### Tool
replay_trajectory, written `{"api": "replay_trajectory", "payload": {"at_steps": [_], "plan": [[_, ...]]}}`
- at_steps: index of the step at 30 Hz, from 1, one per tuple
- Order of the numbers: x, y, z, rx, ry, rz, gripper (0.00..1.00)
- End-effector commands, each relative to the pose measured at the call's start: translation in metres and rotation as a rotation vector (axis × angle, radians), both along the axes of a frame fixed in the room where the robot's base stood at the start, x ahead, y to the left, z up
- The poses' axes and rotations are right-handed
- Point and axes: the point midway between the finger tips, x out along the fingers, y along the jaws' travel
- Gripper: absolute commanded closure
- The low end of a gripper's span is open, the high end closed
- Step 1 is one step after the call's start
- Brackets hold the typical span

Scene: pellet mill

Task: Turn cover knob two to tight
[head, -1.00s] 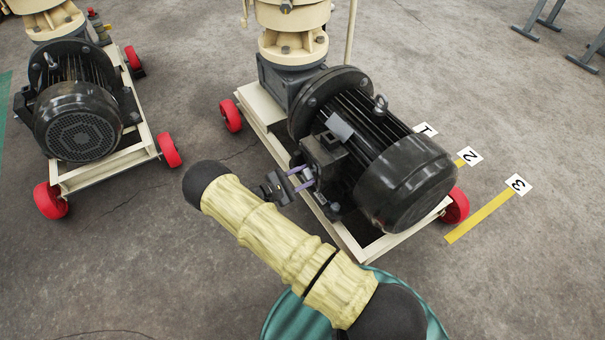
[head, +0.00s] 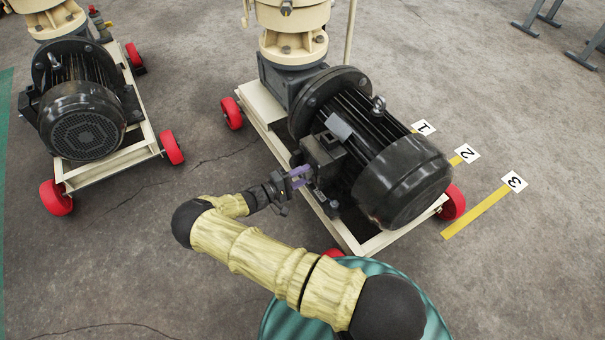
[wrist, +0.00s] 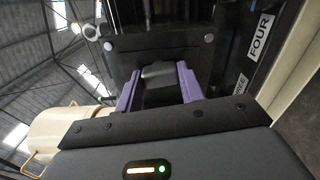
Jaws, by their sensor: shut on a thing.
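The black motor (head: 405,180) on the right-hand cream mill frame has a dark box (head: 322,155) on its near side. My gripper (head: 303,174), with purple fingers, is at that box. In the wrist view my gripper (wrist: 158,88) is shut on a small grey knob (wrist: 158,73), with one finger on each side. The knob sits against a dark cover (wrist: 158,42) with round bolt heads. Labels beside the cover read "FOUR" (wrist: 260,35) and, partly hidden, what looks like "THREE" (wrist: 239,85). No label for the held knob shows, and its pointing direction cannot be told.
A second motor (head: 82,120) on a wheeled frame stands at the left. Floor markers 1, 2 and 3 (head: 514,181) are at the right. The floor between the frames is clear.

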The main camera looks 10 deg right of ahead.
Motion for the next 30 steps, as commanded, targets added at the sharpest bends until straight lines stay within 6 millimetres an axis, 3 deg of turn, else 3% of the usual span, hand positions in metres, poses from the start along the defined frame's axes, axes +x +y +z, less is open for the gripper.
{"api": "replay_trajectory", "payload": {"at_steps": [10, 24, 25, 27, 30], "plan": [[0.0013, 0.0018, -0.0004, 0.049, -0.141, 0.006, 0.85], [0.0011, 0.0017, -0.0006, 0.055, -0.158, 0.005, 0.84], [0.0011, 0.0017, -0.0006, 0.055, -0.158, 0.004, 0.56], [0.0009, 0.0016, -0.0006, 0.055, -0.157, 0.004, 0.42], [0.0007, 0.0011, -0.0004, 0.053, -0.156, 0.003, 0.40]]}}
